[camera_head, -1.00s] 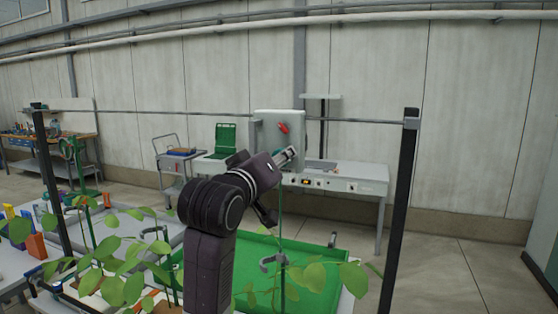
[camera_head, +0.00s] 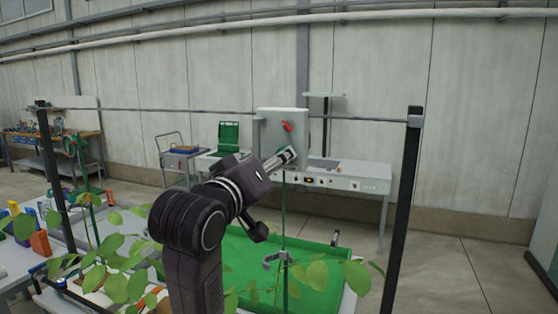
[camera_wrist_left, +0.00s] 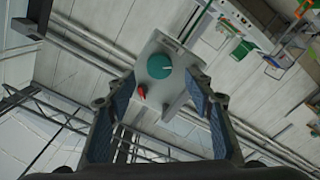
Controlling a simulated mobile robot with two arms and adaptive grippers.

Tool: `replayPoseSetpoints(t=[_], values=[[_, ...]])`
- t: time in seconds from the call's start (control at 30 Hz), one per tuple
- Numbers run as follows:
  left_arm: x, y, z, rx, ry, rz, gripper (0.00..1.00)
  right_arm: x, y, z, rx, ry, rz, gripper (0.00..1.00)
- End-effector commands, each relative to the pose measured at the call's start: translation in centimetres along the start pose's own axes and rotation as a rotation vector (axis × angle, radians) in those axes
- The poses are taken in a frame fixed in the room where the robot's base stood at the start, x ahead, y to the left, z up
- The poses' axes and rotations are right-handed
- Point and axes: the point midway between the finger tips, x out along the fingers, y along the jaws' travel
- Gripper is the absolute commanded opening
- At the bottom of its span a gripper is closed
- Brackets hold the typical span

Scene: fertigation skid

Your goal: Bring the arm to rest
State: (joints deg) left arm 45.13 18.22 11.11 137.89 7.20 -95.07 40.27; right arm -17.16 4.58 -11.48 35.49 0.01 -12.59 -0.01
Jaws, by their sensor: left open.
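My left gripper (camera_head: 284,158) is at the end of my dark arm, which rises from the bottom of the head view. It points up and to the right, in front of the lower part of a grey box with a red handle (camera_head: 286,126). In the left wrist view my left gripper (camera_wrist_left: 160,78) has its two blue-padded fingers spread apart, with nothing held between them. The grey box (camera_wrist_left: 172,95) shows beyond the fingers, with a round teal part and the red handle on it. My right gripper is not in view.
A black-post frame with a thin top bar (camera_head: 350,118) stands around the arm. Leafy plants (camera_head: 110,265) and a green tray (camera_head: 320,265) lie below. A grey bench (camera_head: 350,178) and a cart (camera_head: 180,155) stand behind.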

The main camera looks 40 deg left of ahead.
Motion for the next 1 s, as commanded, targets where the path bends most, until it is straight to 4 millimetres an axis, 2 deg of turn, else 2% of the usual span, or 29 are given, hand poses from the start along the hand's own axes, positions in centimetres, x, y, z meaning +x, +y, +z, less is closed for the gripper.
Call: replayPoseSetpoints(t=[0.1, 0.2, 0.77, 0.87, 0.97, 1.0], values=[[-1.3, 0.1, 0.0, 0.000, 0.001, 0.001, 0.48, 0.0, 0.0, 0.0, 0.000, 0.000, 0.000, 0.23], [-1.8, 0.0, 0.0, 0.000, 0.000, 0.001, 0.48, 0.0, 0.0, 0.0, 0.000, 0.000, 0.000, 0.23], [-1.8, -0.1, 0.3, 0.003, -0.006, -0.002, 0.48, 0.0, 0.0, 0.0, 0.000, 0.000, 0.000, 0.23], [-1.4, -0.8, 2.3, 0.036, -0.043, -0.018, 0.48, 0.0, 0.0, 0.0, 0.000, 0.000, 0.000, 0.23], [-0.8, -2.5, 6.9, 0.108, -0.130, -0.051, 0.48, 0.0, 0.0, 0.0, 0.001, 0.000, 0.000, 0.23], [-0.7, -3.4, 9.3, 0.148, -0.177, -0.067, 0.48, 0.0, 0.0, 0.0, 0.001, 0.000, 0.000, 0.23]])
